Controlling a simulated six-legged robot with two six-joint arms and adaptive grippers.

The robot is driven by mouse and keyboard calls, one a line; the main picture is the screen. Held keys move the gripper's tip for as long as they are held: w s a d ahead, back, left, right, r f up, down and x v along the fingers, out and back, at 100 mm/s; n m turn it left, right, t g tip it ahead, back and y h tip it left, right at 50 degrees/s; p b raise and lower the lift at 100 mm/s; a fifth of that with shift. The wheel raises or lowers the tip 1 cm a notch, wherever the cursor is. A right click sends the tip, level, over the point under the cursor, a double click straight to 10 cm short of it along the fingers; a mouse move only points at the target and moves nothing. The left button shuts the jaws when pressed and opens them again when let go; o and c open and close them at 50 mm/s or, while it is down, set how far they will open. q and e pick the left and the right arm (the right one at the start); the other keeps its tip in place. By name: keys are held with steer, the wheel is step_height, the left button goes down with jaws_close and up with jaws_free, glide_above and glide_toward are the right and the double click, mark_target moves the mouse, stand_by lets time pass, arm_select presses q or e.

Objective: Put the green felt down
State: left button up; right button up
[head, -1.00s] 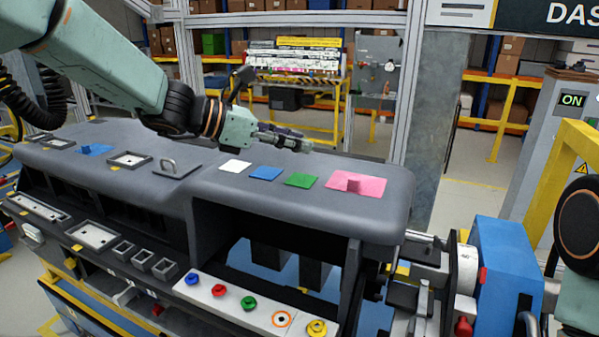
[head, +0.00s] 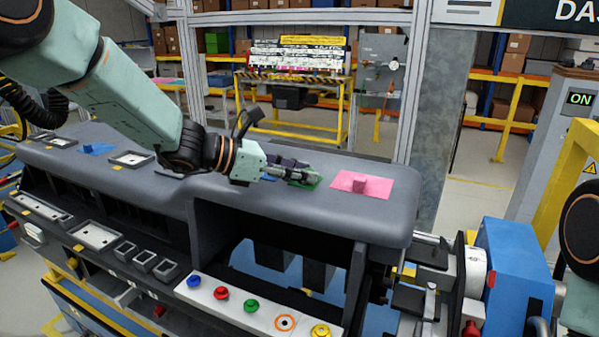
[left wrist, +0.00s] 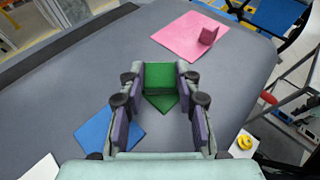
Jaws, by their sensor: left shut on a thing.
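My left gripper (head: 314,179) is over the right part of the grey dashboard top. In the left wrist view my left gripper (left wrist: 161,80) is shut on the green felt (left wrist: 160,74), which looks like a small green block between the fingertips. A flat green square (left wrist: 164,103) lies right below it on the dashboard, partly covered. In the head view this flat green square (head: 307,184) shows only at the edge of the fingers. I cannot tell whether the held piece touches it. My right gripper is out of view.
A pink square with a pink block (head: 361,184) lies to the right. A blue square (left wrist: 108,132) and a white square (left wrist: 40,168) lie on the other side. The dashboard top (head: 240,200) has a rounded front edge. Coloured buttons (head: 251,306) sit below.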

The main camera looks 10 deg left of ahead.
arm_select(q)
steer(key=o, duration=0.4)
steer(key=shift+s+a+f, duration=0.15)
steer(key=shift+s+f, duration=0.05)
steer(key=shift+f, duration=0.05)
steer(key=shift+o, duration=0.7)
steer(key=shift+s+r, duration=0.1)
steer(key=shift+s, duration=0.1)
steer(key=shift+o, duration=1.1)
steer(key=shift+s, duration=0.1)
steer(key=shift+w, duration=0.3)
steer(key=shift+s, duration=0.15)
